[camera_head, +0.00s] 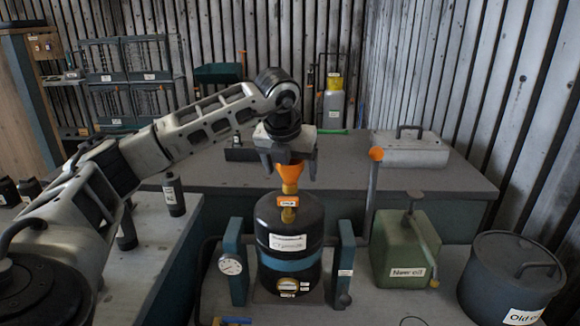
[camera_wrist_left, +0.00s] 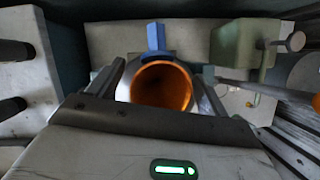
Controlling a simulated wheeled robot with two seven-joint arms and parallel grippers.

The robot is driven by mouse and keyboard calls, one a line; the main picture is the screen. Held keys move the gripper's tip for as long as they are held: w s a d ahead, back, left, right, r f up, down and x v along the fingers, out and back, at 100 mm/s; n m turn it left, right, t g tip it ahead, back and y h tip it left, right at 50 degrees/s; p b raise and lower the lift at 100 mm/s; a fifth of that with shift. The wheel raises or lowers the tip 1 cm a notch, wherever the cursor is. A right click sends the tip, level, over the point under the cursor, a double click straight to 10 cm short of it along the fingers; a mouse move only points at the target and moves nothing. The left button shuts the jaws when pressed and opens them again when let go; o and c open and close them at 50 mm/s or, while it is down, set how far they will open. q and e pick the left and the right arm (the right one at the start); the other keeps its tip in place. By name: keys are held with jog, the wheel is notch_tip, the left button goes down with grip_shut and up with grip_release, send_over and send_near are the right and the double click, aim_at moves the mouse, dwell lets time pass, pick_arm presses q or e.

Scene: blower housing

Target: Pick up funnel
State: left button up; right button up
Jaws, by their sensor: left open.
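The orange funnel (camera_head: 290,176) stands upright on top of a black tank (camera_head: 289,230) in the head view. In the left wrist view its round open mouth (camera_wrist_left: 162,87) faces the camera. My left gripper (camera_head: 289,172) is open, pointing down, with its fingers on both sides of the funnel's upper part. In the left wrist view the fingers (camera_wrist_left: 162,90) flank the mouth; whether they touch it I cannot tell. The funnel's lower end is at the tank's top fitting. My right gripper is not in view.
A green can (camera_head: 398,250) labelled "New" and a dark drum (camera_head: 508,275) labelled "Old" stand right of the tank. Blue uprights (camera_head: 236,262) flank the tank, one with a gauge. A grey box with a handle (camera_head: 411,150) sits on the bench behind. Dark bottles stand on the left bench.

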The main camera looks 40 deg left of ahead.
pick_arm(q)
jog(key=shift+w+f, duration=0.15)
jog(key=shift+f, duration=0.2)
jog(key=c, duration=0.9)
jog(key=shift+r, duration=0.2)
